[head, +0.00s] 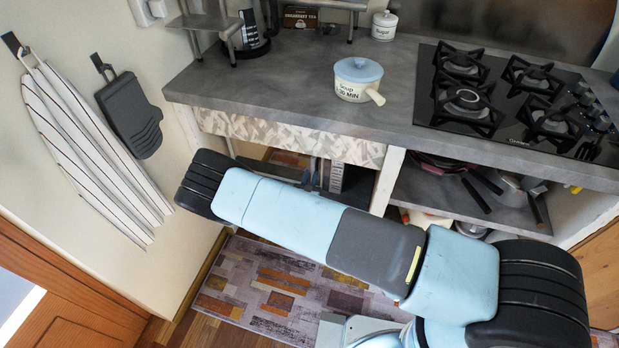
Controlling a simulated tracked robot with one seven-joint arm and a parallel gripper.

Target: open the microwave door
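The microwave appears to stand in the niche under the counter, mostly hidden behind my pale blue arm. Only a dark part of it (357,188) and a light strip with small markings (336,177) show above the arm. I cannot make out its door clearly, nor whether it is open or shut. My arm lies across the front of the niche and bends away at the left. My gripper cannot be made out; whether its fingers touch the microwave cannot be seen.
The grey counter (290,95) holds a lidded soup pot (357,80), a white jar (384,25) and a gas hob (515,100). Pans (510,190) lie on the shelf at right. A striped towel (90,150) and dark mitt (130,113) hang at left. A rug (270,285) covers the floor.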

